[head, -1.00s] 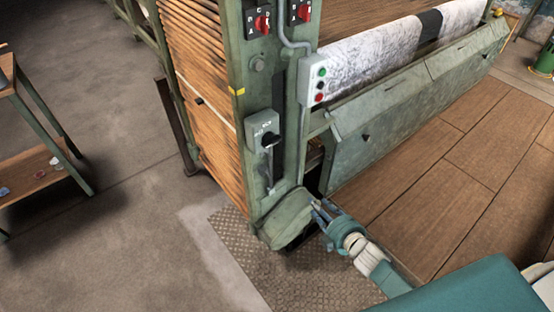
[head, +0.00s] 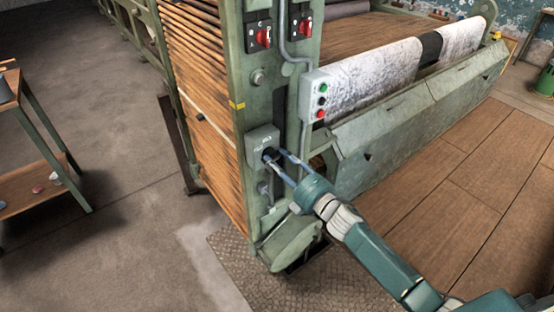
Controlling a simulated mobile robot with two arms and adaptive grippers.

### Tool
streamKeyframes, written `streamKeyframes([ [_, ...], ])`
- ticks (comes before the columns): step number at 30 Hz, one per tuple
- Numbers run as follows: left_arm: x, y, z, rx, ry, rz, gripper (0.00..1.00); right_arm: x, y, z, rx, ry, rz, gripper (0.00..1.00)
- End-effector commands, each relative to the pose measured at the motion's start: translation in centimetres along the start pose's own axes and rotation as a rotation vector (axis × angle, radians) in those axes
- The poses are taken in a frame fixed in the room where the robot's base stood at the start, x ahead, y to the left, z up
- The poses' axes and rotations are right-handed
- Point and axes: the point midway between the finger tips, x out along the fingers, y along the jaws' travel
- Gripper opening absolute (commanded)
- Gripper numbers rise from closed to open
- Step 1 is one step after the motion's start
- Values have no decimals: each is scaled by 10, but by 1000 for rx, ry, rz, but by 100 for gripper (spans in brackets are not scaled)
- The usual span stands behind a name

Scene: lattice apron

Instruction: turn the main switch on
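A grey switch box (head: 261,140) with a dark handle (head: 271,154) is mounted on the green machine post in the head view. I take it for the main switch. My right gripper (head: 276,156) is at the front of this box. Its two fingers are spread apart, with the fingertips on either side of the dark handle. Whether they touch it I cannot tell. The fingers partly hide the handle, so its exact position is unclear. My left gripper is not in view.
Two red rotary switches (head: 264,37) sit higher on the post. A pale push-button box (head: 316,95) with green, black and red buttons hangs close by on the right. A sloping green trough (head: 400,110) extends right. A shelf cart (head: 35,190) stands at the left.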

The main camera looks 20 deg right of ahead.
Motion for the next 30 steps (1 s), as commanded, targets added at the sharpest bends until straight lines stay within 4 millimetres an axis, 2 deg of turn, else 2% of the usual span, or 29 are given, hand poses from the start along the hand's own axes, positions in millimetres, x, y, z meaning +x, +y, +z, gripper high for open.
streamKeyframes([
  [4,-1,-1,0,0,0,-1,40,10,0,-1,0,1,0,36],
  [12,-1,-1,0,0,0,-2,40,10,0,-1,0,1,-1,36],
  [14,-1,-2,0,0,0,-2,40,10,0,-1,0,1,-1,26],
  [18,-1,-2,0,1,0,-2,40,10,0,0,0,0,-1,0],
  [30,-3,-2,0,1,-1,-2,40,10,0,0,42,0,-2,0],
])
